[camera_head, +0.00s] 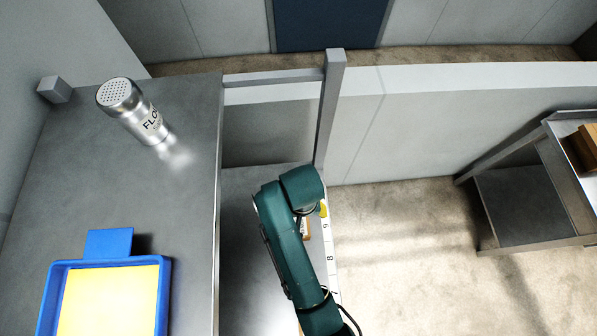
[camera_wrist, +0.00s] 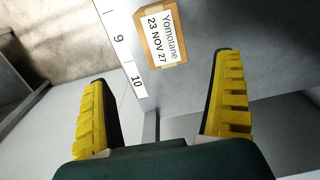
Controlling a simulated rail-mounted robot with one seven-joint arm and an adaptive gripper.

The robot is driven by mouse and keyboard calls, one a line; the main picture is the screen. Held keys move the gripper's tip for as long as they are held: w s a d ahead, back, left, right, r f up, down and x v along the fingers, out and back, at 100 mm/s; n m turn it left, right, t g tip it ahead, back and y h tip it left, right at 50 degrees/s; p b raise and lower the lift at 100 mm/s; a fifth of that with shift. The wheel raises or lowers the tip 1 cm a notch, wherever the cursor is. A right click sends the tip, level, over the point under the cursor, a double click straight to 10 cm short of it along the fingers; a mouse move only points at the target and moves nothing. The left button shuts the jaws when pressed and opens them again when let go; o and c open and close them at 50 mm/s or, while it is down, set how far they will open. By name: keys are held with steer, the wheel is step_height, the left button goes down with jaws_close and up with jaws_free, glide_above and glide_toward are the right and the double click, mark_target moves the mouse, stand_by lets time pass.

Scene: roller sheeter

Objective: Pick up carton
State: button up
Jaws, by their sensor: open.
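In the head view the carton (camera_head: 306,230) is mostly hidden behind my green arm. A bit of yellow finger (camera_head: 323,209) shows past the arm there.
A silver flour shaker (camera_head: 133,112) stands on the grey table at left. A blue tray (camera_head: 165,300) with a yellow sheet lies at the table's near end. The numbered strip (camera_head: 329,258) runs along the lower surface's right edge. A post (camera_head: 329,110) rises behind; a shelf unit (camera_head: 520,200) stands right.

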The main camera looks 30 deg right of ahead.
mark_target(305, 226)
step_height(305, 226, down, 5)
steer(key=shift+r, duration=0.2)
steer(key=f, duration=0.3)
steer(key=a+f, duration=0.1)
steer(key=f, duration=0.1)
steer(key=shift+s, duration=0.3)
steer(key=shift+w+d+f, duration=0.1)
steer(key=shift+f, duration=0.15)
steer(key=c, duration=1.4)
